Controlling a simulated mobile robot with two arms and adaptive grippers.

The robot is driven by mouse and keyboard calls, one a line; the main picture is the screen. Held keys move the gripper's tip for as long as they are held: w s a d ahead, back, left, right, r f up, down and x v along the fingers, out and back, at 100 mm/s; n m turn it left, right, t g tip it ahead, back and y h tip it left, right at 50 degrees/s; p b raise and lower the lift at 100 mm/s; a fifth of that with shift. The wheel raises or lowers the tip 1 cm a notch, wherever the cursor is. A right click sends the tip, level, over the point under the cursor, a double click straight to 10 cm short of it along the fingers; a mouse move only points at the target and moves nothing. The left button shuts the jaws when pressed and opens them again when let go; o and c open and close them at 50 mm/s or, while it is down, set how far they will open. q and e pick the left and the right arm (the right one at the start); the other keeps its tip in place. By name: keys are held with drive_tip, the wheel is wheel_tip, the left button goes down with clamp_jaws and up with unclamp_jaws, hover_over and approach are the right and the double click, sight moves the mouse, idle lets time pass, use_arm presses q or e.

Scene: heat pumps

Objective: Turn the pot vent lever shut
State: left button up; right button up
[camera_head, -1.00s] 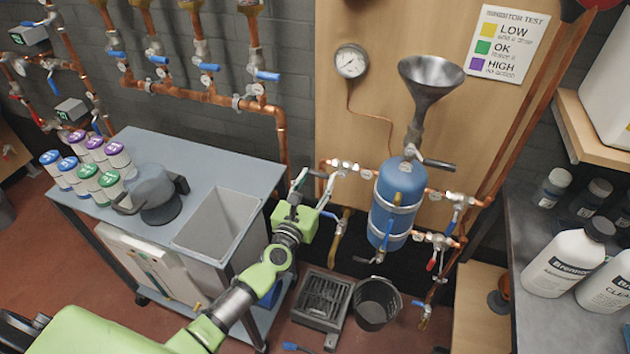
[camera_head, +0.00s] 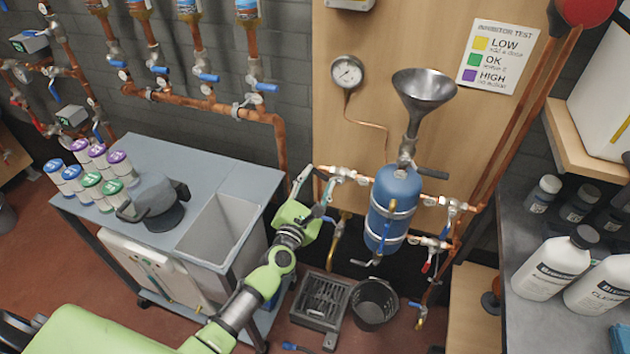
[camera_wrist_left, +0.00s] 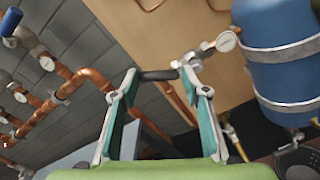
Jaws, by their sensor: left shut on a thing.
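The blue pot (camera_head: 392,208) hangs upright on the wooden board, with a steel funnel (camera_head: 424,92) above it. A lever with a black handle (camera_wrist_left: 158,75) sits on a valve (camera_wrist_left: 190,62) on the copper pipe left of the pot; the valve also shows in the head view (camera_head: 341,174). My left gripper (camera_head: 314,184) is at this lever. In the left wrist view the handle lies across between the two fingertips (camera_wrist_left: 160,84), and the gripper is shut on it with the fingers well apart. My right gripper is not in view.
Another black handle (camera_head: 432,174) sticks out right below the funnel. A round gauge (camera_head: 347,73) is on the board. A grey cart (camera_head: 160,150) with several capped bottles stands left of my arm. A black bucket (camera_head: 375,303) and a drain grate (camera_head: 320,298) are on the floor.

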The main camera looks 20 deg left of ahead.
sight(324, 175)
use_arm(q)
drive_tip(key=r+m, duration=0.1)
drive_tip(key=r+m+p, duration=0.1)
drive_tip(key=shift+w+d+r+m, duration=0.15)
drive_tip(key=shift+d+m, duration=0.1)
drive_tip(key=shift+m, duration=0.15)
drive_tip(key=shift+c, duration=0.2)
drive_tip(key=m, duration=0.1)
drive_tip(key=d+m+p, duration=0.1)
drive_tip(key=shift+d+r+m+p, duration=0.1)
drive_tip(key=shift+r+m+p, duration=0.2)
drive_tip(key=shift+r+m, duration=0.1)
drive_tip(key=shift+d+r+m+p, duration=0.1)
drive_tip(key=shift+d+m+p, duration=0.35)
drive_tip(key=shift+m, duration=0.6)
drive_tip(key=shift+d+r+m+p, duration=0.1)
drive_tip(key=shift+d+m, duration=0.55)
drive_tip(key=shift+m, duration=0.35)
drive_tip(key=shift+d+r+m+p, duration=0.1)
drive_tip(key=shift+d+m+p, duration=0.35)
drive_tip(key=shift+m, duration=0.6)
drive_tip(key=shift+d, duration=0.15)
drive_tip(key=o, duration=1.5)
drive_tip(key=shift+o, duration=0.2)
drive_tip(key=shift+d+f, duration=0.1)
drive_tip(key=shift+f, duration=0.15)
drive_tip(key=shift+f, duration=0.1)
